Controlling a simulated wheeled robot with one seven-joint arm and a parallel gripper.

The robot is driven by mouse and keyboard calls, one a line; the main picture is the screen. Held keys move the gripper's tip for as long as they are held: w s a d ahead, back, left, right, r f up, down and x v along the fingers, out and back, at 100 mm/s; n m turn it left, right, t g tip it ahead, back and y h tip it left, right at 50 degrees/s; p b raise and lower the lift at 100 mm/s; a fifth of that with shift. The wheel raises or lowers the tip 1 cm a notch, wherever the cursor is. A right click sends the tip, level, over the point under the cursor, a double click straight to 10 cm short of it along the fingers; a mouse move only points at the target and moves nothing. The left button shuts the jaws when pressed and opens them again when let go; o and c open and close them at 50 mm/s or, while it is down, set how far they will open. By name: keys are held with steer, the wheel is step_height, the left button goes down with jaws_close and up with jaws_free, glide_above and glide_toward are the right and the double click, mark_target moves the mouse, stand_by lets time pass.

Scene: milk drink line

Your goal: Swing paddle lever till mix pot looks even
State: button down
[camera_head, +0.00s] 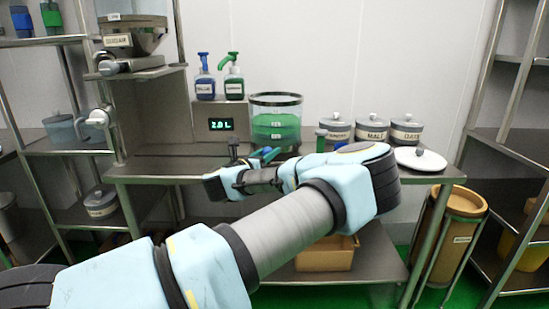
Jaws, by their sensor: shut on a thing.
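The mix pot (275,103) is a clear round vessel with a dark rim, standing on the steel counter behind my arm. The green liquid (277,131) in it fills about the lower half and looks mostly one green, but it is too small to judge fine streaks. The jaws' exact contact is partly hidden by my gripper and wrist.
A blue pump bottle (204,84) and a green pump bottle (234,84) stand behind, above a lit display (221,125). Several lidded jars, including one marked MALT (371,129), and a white lid (420,159) are at right. A hopper (130,40) stands left.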

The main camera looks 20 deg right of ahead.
steer(key=w+a+b, duration=0.1)
steer(key=w+a, duration=0.1)
steer(key=shift+w+a, duration=0.3)
steer(key=shift+a, duration=0.05)
steer(key=shift+w+a+b, duration=0.3)
steer(key=shift+w+a, duration=0.1)
steer(key=shift+w, duration=0.2)
steer(key=shift+w+a+b, duration=0.25)
steer(key=shift+w+a, duration=0.15)
steer(key=shift+w, duration=0.2)
steer(key=shift+c, duration=1.9)
jaws_free()
steer(key=b+v, duration=0.2)
steer(key=v, duration=0.8)
steer(key=shift+s+a, duration=0.25)
steer(key=shift+a, duration=0.05)
steer(key=shift+r, duration=0.1)
